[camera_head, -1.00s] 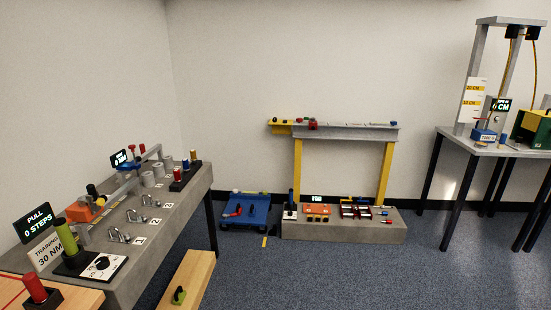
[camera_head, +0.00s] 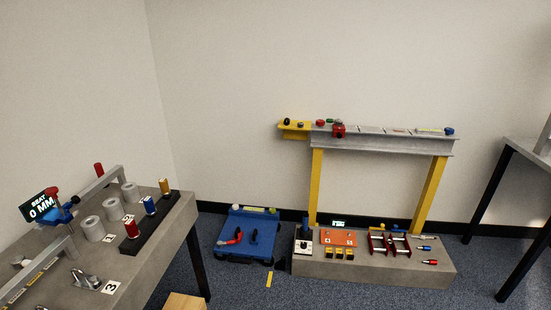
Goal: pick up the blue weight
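Nothing in view can be named as the blue weight with certainty. A small blue cylinder (camera_head: 150,206) stands upright in a black rack (camera_head: 141,238) on the left bench, between a red cylinder (camera_head: 131,229) and a gold one (camera_head: 164,187). A small blue piece (camera_head: 449,131) sits at the right end of the overhead beam. A blue device with a red knob (camera_head: 60,213) stands at the left bench's far left. My gripper is not in view.
The grey left bench (camera_head: 185,218) carries several grey rings. A blue wheeled cart (camera_head: 230,250) stands by the back wall, beside a low grey plinth (camera_head: 350,270) under a yellow-legged beam (camera_head: 390,146). A table (camera_head: 525,150) shows partly at right. Blue carpet lies between.

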